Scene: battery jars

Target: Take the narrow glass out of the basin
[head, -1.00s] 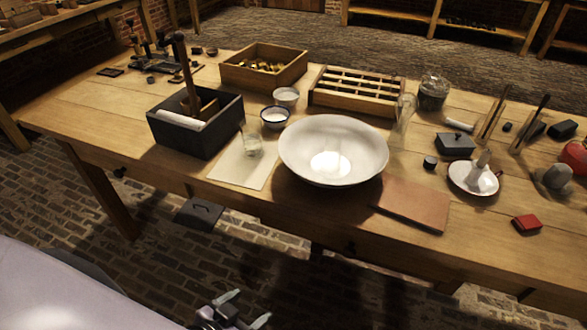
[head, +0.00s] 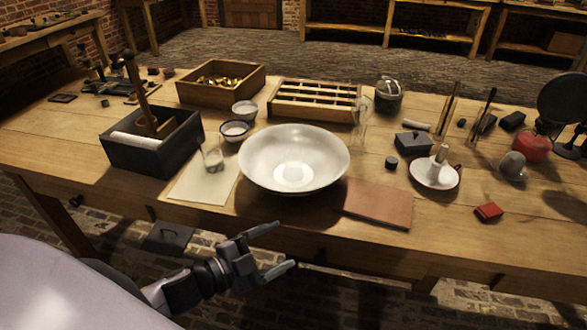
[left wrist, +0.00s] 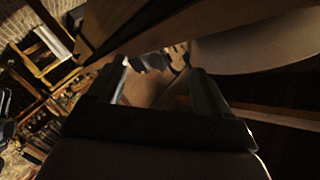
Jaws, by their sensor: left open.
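The wide white basin (head: 257,172) stands near the table's front edge. A pale bright patch shows at its bottom; I cannot make out a glass inside it. A tall, narrow clear glass (head: 361,122) shows at the basin's back right, apparently outside it. A shorter glass (head: 212,156) stands on a pale sheet left of the basin. My left gripper (head: 283,247) is open and empty, in front of the table edge and below the basin. In the left wrist view, its fingers (left wrist: 160,88) are apart, with the dark table edge beyond. My right gripper is not in view.
A brown board (head: 378,205) lies right of the basin. Left are the sheet (head: 203,187), a dark box (head: 152,158) and two small bowls. A slotted wooden rack (head: 315,113) stands behind. A white dish (head: 434,180) is farther right.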

